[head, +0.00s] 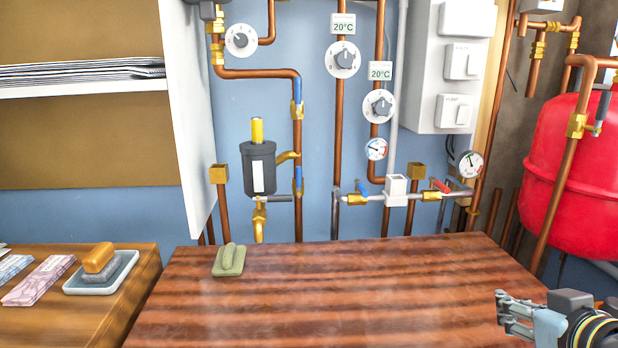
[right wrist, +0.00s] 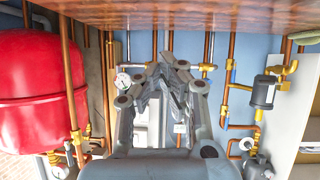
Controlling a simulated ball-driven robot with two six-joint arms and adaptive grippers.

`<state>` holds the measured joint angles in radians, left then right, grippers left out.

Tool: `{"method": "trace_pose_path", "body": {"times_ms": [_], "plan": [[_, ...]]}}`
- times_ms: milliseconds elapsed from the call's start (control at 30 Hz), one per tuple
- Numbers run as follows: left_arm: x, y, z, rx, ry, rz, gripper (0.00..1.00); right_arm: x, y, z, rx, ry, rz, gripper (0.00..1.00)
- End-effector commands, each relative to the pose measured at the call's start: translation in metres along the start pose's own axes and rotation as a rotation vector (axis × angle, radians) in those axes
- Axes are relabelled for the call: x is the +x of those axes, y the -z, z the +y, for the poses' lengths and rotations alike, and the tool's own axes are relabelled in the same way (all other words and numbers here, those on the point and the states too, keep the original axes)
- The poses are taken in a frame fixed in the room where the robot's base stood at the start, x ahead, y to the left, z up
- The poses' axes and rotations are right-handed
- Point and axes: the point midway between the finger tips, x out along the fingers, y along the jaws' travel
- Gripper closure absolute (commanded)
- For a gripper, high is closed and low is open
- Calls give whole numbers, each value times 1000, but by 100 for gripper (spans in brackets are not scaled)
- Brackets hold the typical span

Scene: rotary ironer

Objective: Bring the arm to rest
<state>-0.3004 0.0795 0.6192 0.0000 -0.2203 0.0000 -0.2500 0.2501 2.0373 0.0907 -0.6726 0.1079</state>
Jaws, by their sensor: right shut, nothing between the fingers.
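My right gripper (head: 503,313) is at the lower right of the head view, over the right front part of the wooden table, with its fingers pointing left. It is shut and holds nothing. In the right wrist view the closed fingers (right wrist: 170,70) fill the middle, with the pipe wall behind them and the table's edge above. My left gripper is in neither view.
A glossy wooden table (head: 330,310) carries a green block-like item (head: 229,260) at its back left. A lower side table (head: 95,325) holds a soap dish (head: 103,285). Copper pipes with dials (head: 343,60) line the wall. A red tank (head: 565,170) stands at right.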

Motion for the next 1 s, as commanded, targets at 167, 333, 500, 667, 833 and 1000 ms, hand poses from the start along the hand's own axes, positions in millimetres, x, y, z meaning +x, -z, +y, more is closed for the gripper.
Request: {"method": "trace_pose_path", "body": {"times_ms": [167,333,500,667,833,1000], "plan": [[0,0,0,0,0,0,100,-62,-65,-20,-25,-7,-306,100],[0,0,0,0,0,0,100,-112,-101,-28,-40,-11,-508,100],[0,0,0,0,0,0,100,-158,-125,-34,-49,-11,-669,100],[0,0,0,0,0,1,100,-200,-142,-37,-54,-12,-803,100],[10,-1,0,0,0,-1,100,-162,-187,-35,-50,-14,-817,100],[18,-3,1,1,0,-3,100,-132,-236,-34,-46,-16,-837,100]]}}
